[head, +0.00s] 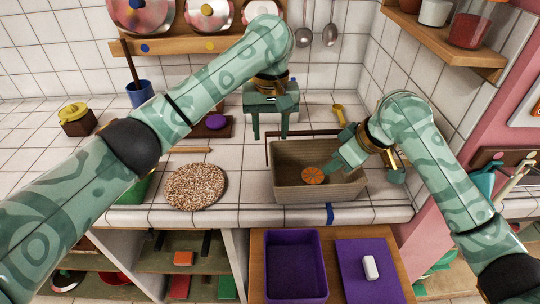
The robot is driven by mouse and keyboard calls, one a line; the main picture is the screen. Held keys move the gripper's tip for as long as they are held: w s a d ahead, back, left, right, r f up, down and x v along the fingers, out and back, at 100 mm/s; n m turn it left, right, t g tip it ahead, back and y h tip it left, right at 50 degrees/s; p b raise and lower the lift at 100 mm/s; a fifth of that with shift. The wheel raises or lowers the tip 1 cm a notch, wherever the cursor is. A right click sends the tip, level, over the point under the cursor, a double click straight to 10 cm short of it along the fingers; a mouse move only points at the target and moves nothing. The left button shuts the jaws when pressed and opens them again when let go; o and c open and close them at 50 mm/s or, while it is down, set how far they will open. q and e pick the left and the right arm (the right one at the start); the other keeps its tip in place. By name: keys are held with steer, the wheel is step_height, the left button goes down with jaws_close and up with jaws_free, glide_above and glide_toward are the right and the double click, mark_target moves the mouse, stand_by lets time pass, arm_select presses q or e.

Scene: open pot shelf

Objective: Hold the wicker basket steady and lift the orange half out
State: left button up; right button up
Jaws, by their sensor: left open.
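The wicker basket (320,190) is a tan rectangular basket near the counter's front edge. The orange half (313,175) lies inside it, cut face showing. My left gripper (270,135) is open and empty, fingers pointing down, behind and left of the basket and apart from it. My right gripper (362,172) is at the basket's right side. One green part reaches over the inside toward the orange half, and another shows outside the right wall. Whether it grips the wall is unclear.
A round speckled trivet (196,186) lies left of the basket. A dark board with a purple item (215,122), a blue cup (140,93) and a yellow-lidded pot (76,118) stand further back. A purple bin (294,262) and purple mat (362,280) are below in front.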

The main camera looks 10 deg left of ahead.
arm_select(q)
step_height(320, 180, down, 12)
steer(key=shift+f, duration=0.15)
steer(key=shift+a, duration=0.1)
jaws_close()
arm_select(e)
steer(key=o, duration=0.9)
steer(key=shift+w+a+r, duration=0.15)
steer(key=shift+w, duration=0.05)
arm_select(q)
steer(key=shift+f, duration=0.1)
arm_select(e)
step_height(320, 180, up, 4)
steer(key=g+h, duration=0.3)
steer(key=h, duration=0.2)
glide_above(313, 175)
steer(key=shift+n, duration=0.3)
steer(key=f, duration=0.5)
steer(key=shift+s+f, duration=0.2)
steer(key=shift+f, duration=0.2)
arm_select(q)
steer(key=shift+a, duration=0.1)
arm_select(e)
steer(key=shift+w+f, duration=0.1)
steer(key=shift+f, duration=3.05)
